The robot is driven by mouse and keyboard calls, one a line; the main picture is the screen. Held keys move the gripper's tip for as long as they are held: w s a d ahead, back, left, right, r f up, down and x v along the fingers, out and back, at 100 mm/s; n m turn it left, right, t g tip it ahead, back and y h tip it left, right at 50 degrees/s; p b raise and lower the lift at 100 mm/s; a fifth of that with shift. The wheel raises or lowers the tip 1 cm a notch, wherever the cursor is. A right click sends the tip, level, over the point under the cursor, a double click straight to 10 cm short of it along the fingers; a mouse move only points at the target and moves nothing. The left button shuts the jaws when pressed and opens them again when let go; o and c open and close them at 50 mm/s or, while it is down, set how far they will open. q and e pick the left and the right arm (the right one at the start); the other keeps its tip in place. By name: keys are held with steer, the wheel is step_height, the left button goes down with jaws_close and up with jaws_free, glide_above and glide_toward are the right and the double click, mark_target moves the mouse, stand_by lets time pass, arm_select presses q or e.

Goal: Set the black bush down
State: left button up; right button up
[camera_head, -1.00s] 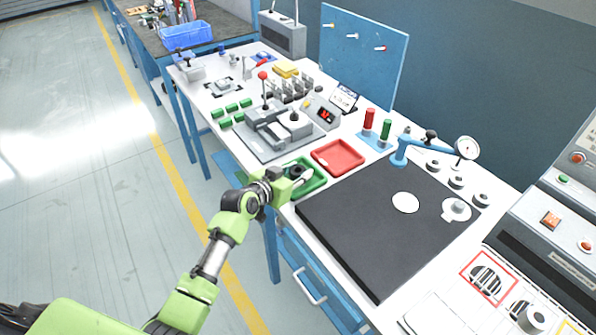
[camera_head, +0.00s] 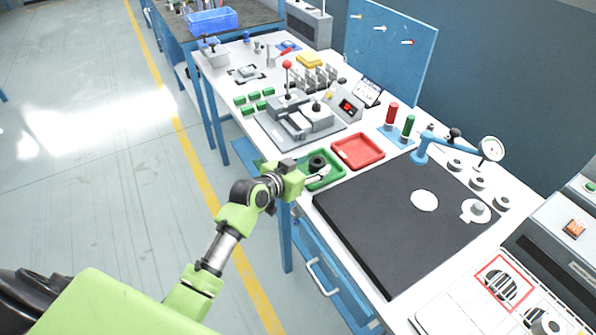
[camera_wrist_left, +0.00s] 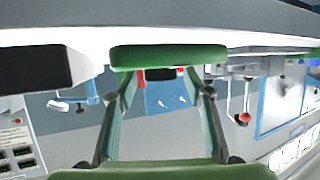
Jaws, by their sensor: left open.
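The black bush (camera_head: 318,161) is a short dark ring in the green tray (camera_head: 333,176), at the front edge of the white bench. It looks upright, but I cannot tell whether it touches the tray floor. My left gripper (camera_head: 322,172) is open at the tray's near side, with its fingers close to the bush and partly covering the tray. In the left wrist view the open fingers (camera_wrist_left: 165,110) stand apart with a gap between them. A small dark shape shows beyond them; I cannot tell whether it is the bush. My right gripper is not in view.
A red tray (camera_head: 372,158) lies just behind the green one. A grey fixture (camera_head: 300,122) with a red-knobbed lever stands to the left. A black mat (camera_head: 385,245) with a blue dial-gauge stand (camera_head: 424,150) at its back lies to the right.

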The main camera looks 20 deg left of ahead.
arm_select(q)
steer(key=v, duration=0.8)
steer(key=shift+s+a, duration=0.15)
steer(key=shift+s, duration=0.1)
steer(key=shift+s+r, duration=0.25)
steer(key=shift+s+f, duration=0.1)
